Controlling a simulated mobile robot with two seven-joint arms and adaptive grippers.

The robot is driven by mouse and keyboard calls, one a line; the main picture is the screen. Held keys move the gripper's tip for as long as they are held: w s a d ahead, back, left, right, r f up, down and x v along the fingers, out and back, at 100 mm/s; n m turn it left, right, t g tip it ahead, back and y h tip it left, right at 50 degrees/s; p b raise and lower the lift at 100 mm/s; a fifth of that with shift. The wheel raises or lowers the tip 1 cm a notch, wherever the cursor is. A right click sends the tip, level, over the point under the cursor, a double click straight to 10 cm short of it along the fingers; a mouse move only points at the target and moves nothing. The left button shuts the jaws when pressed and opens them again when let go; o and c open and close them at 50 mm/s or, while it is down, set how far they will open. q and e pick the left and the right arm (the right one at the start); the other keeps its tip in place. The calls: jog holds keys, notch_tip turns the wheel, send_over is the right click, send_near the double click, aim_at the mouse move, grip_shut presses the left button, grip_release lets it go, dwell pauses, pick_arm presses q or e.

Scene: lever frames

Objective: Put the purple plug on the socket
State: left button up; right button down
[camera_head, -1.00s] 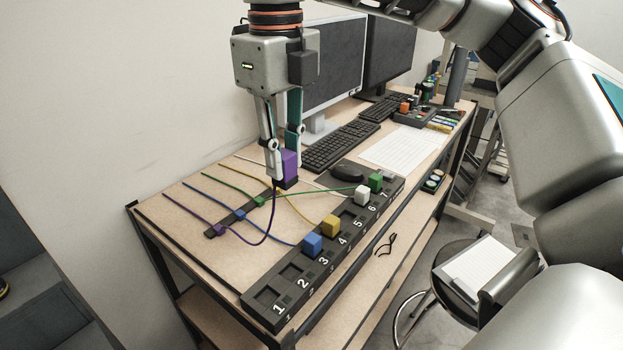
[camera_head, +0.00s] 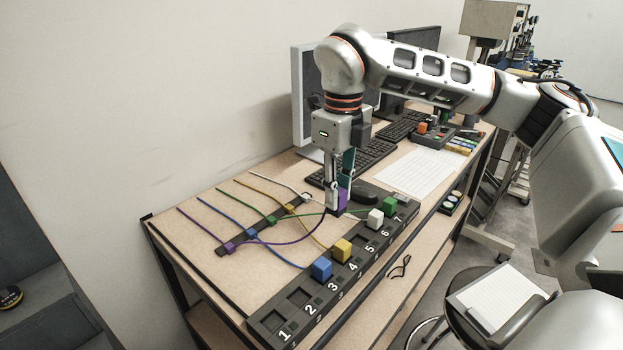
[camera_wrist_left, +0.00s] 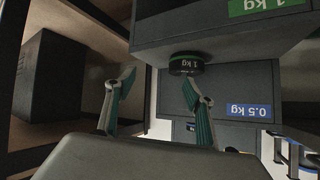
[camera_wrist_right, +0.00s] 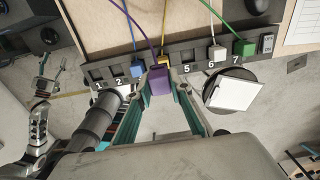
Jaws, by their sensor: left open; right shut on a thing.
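My right gripper (camera_head: 337,208) is shut on the purple plug (camera_head: 343,197), partly hidden behind the fingers in the head view. The plug also shows between the fingers in the right wrist view (camera_wrist_right: 160,80). It is held above the table, near the numbered socket strip (camera_head: 268,321). Its purple cable trails left to a clip (camera_head: 229,247). On the strip, a blue plug (camera_head: 321,268) is at 3, a yellow plug (camera_head: 342,249) at 4, a white plug (camera_head: 374,219) at 6 and a green plug (camera_head: 389,206) at 7. Sockets 1 and 2 are empty. My left gripper (camera_wrist_left: 155,85) is open and empty.
A dark mouse (camera_head: 363,193), keyboard (camera_head: 350,163) and monitors stand behind the strip. Coloured cables run over the table's left part. A stool with a white sheet (camera_head: 498,297) stands at right. In the left wrist view, grey weight boxes (camera_wrist_left: 215,95) are ahead.

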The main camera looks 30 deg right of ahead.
jog(key=shift+w+d+f, duration=0.1)
jog(key=shift+d+f, duration=1.15)
jog(key=shift+f, duration=0.75)
jog(key=shift+d+f, duration=1.3)
jog(key=shift+f, duration=0.65)
jog(key=shift+w+d+f, duration=0.1)
jog(key=shift+d+f, duration=1.15)
jog(key=shift+f, duration=0.75)
jog(key=shift+s, duration=0.1)
jog(key=shift+f, duration=0.9)
jog(key=c, duration=1.7)
grip_release()
jog(key=o, duration=0.4)
